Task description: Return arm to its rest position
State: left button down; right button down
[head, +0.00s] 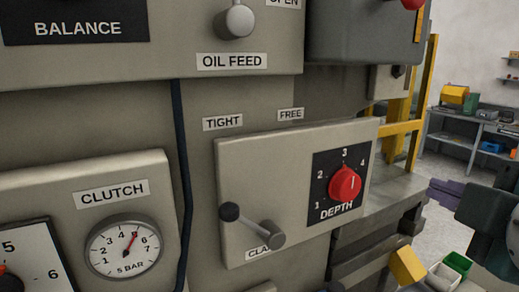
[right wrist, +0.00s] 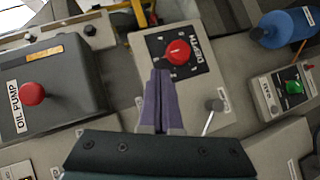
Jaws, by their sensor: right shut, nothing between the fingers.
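My right gripper (head: 434,190) shows at the right edge of the head view, its purple fingers pointing left toward the machine. It is beside the DEPTH panel and apart from it. In the right wrist view its fingers (right wrist: 160,76) are shut together with nothing between them. The red DEPTH knob (head: 345,183) also shows in the right wrist view (right wrist: 177,52), beyond the fingertips. My left gripper is not in view.
A clamp lever (head: 252,228) sticks out below the TIGHT and FREE labels. A CLUTCH gauge (head: 123,247) is at the lower left. A yellow frame (head: 399,130) stands behind the panel. The right wrist view shows a red OIL PUMP button (right wrist: 32,93) and a green button (right wrist: 294,87).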

jog(key=s+a+f+m+g+y, duration=0.2)
jog(key=s+f+m+g, duration=0.4)
jog(key=s, duration=0.4)
jog(key=s+a+f+m+g+y, duration=0.2)
jog(key=s+a+f+m+g, duration=0.15)
jog(key=s+f, duration=0.55)
notch_tip(320, 180, up, 18)
jog(key=s+g+p, duration=0.1)
jog(key=p, duration=1.6)
jog(key=shift+s+d+r+m+p, duration=0.15)
jog(key=shift+s+d+m+p, duration=0.05)
jog(key=shift+d+m+p, duration=0.15)
